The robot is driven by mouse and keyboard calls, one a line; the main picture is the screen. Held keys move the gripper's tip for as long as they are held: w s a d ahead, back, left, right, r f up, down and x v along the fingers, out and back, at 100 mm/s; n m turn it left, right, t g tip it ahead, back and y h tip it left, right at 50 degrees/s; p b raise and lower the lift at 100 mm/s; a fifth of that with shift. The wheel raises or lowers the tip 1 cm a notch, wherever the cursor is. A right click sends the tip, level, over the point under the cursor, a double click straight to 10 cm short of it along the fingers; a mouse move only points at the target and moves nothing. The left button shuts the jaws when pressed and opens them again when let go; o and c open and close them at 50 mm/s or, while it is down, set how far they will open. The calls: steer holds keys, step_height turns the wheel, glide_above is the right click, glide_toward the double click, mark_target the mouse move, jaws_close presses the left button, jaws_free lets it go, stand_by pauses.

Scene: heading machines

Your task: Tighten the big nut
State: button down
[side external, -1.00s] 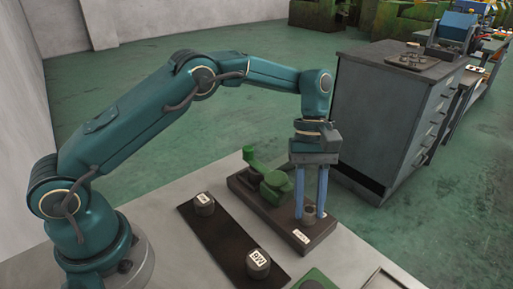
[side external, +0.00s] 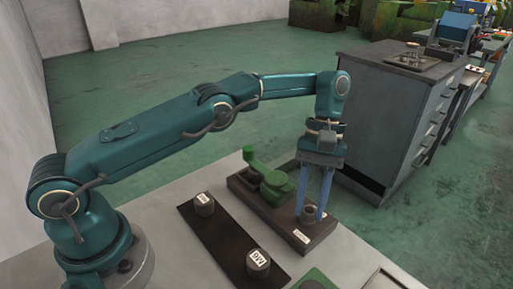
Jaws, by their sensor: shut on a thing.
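The big nut (side external: 309,213) is a grey round piece at the right end of a dark brown base block (side external: 265,214). My gripper (side external: 309,211) points down over it with two long blue fingers. The fingertips are on either side of the nut and are shut on it. The fingers partly hide the nut, and its thread cannot be made out. A green clamp-like fixture (side external: 270,180) stands on the same block, just left of my gripper.
A dark strip (side external: 228,238) on the table carries two grey cylinders with white labels, one at the back (side external: 204,205) and one marked M6 in front (side external: 258,264). A green part (side external: 314,279) lies at the front edge. A grey drawer cabinet (side external: 385,115) stands behind at right.

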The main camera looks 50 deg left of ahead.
steer(key=shift+r, duration=0.1)
stand_by(0.7)
steer(key=c, duration=0.6)
jaws_free()
